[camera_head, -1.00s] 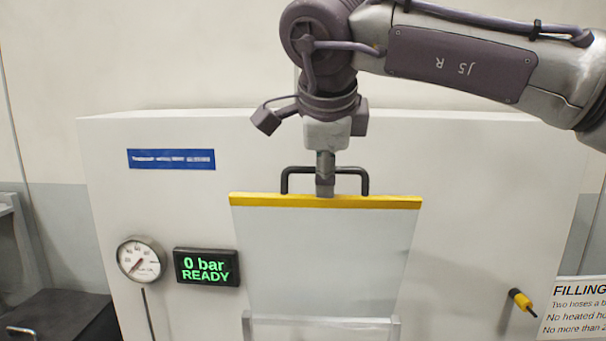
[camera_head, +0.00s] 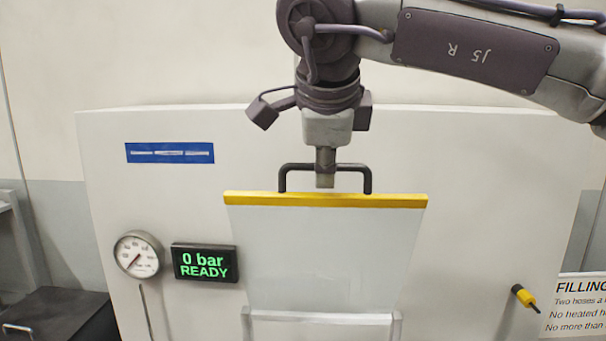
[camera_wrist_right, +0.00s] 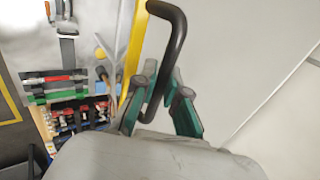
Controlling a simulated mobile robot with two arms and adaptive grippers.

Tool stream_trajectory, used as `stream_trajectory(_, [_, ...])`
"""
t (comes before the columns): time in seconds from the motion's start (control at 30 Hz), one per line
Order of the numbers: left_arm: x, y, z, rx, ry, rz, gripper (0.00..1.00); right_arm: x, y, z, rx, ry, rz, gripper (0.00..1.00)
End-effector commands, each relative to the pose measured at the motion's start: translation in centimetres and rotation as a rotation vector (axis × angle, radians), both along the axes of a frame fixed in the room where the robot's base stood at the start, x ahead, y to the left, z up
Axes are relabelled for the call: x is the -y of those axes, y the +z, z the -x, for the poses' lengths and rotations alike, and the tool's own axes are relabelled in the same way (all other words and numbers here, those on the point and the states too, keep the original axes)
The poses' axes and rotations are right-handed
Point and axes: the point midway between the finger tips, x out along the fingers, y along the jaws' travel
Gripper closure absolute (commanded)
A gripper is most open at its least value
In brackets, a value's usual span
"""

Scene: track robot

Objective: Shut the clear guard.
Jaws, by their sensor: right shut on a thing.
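The clear guard (camera_head: 325,255) is a see-through panel with a yellow top edge (camera_head: 380,201) and a dark bar handle (camera_head: 349,167). It stands raised and tilted in front of the white cabinet, its lower part at a clear frame (camera_head: 320,318). My right gripper (camera_head: 325,182) comes down from above and is shut on the handle's middle. In the right wrist view, its green-sided fingers (camera_wrist_right: 163,105) close around the dark handle (camera_wrist_right: 172,50), beside the yellow edge (camera_wrist_right: 133,45). My left gripper is not in view.
A gauge (camera_head: 138,255) and a display (camera_head: 205,263) reading "0 bar READY" are on the white cabinet front left of the guard. A yellow and black knob (camera_head: 522,296) sticks out at right, near a filling notice (camera_head: 578,305). A dark box (camera_head: 60,318) stands at lower left.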

Motion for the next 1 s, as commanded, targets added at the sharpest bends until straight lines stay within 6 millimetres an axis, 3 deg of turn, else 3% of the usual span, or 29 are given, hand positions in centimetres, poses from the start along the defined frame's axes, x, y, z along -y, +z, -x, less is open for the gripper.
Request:
stream_trajectory(0.5, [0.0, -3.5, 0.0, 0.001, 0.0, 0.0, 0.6, 0.0, -1.7, 4.2, -0.004, -0.001, 0.001, 1.0])
stream_trajectory(1.0, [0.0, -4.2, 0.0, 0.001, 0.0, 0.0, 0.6, 0.0, -2.0, 5.1, -0.001, 0.001, 0.0, 1.0])
